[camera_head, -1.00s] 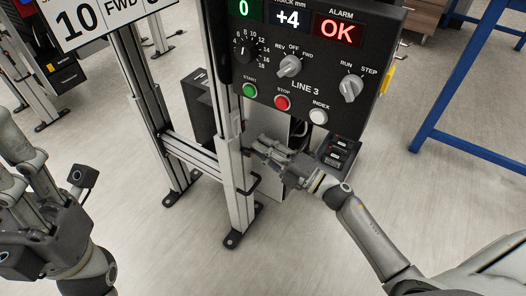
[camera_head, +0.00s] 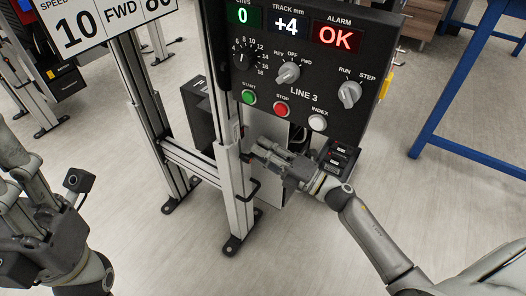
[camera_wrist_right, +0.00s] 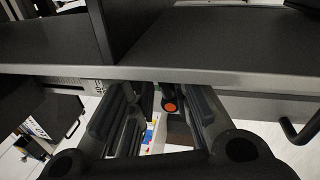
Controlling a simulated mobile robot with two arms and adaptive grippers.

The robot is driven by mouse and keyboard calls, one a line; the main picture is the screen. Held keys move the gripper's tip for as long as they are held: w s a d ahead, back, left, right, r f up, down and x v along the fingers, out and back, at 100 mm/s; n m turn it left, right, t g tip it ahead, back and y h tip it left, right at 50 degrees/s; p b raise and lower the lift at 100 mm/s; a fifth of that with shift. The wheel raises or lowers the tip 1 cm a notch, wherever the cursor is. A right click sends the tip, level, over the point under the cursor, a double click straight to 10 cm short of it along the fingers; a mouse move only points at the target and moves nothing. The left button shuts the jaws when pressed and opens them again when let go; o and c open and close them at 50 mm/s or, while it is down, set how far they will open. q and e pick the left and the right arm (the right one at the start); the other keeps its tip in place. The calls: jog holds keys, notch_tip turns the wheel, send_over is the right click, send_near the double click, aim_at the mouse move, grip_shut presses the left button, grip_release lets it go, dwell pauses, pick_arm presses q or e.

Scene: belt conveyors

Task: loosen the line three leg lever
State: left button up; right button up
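The line 3 leg (camera_head: 236,185) is a silver aluminium post under the control panel. My right gripper (camera_head: 262,152) reaches in from the right beneath the panel, with its fingertips close to the leg. In the right wrist view, its two fingers (camera_wrist_right: 164,112) are apart. A dark lever with an orange round end (camera_wrist_right: 170,105) shows between them; I cannot tell whether either finger touches it. The lever is not clear in the head view. My left gripper (camera_head: 22,190) is at the left edge, away from the leg, its fingers partly cut off.
The LINE 3 control panel (camera_head: 305,92) hangs just above my right gripper. A black bent handle (camera_head: 252,190) sticks out from the leg below it; a similar handle shows at the right of the wrist view (camera_wrist_right: 300,130). A blue frame (camera_head: 455,145) stands at right. The floor in front is clear.

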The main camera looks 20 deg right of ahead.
jog(key=shift+o, duration=1.4)
jog(key=shift+r, duration=0.15)
jog(key=v, duration=1.2)
jog(key=shift+f, duration=0.2)
